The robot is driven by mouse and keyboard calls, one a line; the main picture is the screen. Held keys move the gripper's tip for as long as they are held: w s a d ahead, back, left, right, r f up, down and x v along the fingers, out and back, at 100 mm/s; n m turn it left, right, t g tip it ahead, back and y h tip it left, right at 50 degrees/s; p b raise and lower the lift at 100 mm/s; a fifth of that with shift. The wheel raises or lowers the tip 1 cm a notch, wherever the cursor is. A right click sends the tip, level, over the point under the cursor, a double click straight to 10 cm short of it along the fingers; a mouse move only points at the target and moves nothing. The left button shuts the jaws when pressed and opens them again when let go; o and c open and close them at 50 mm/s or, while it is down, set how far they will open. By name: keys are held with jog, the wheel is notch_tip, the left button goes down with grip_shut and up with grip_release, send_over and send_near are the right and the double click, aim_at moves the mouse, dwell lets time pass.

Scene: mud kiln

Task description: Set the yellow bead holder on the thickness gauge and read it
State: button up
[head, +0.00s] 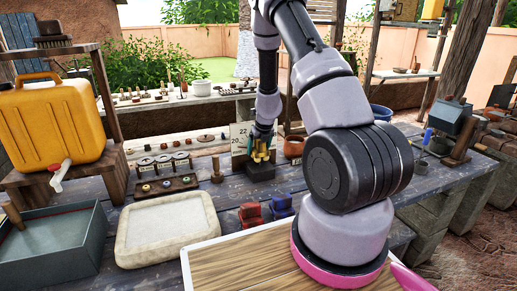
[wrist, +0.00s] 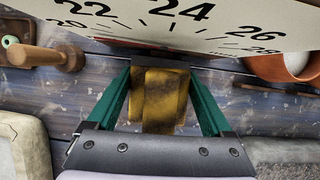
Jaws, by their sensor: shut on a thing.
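The yellow bead holder (head: 261,153) is between the fingers of my gripper (head: 264,137), which is shut on it. In the wrist view the yellow holder (wrist: 160,100) fills the space between the green fingertips (wrist: 160,88). The thickness gauge has a pale dial card (head: 239,134) and a dark block (head: 260,173) in front of it. The holder is at the top of this block; I cannot tell whether it rests on it. In the wrist view the gauge's dial (wrist: 180,27) shows numbers from 20 to 28; its pointer is not clear.
A red holder (head: 250,215) and a blue holder (head: 282,206) stand in front of the gauge. A wooden peg stand (head: 216,172) is to its left, a terracotta pot (head: 293,147) close to its right.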

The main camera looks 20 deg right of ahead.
jog(key=shift+f, duration=1.55)
dwell(0.4)
jog(key=shift+r, duration=0.15)
dwell(1.2)
jog(key=shift+r, duration=3.4)
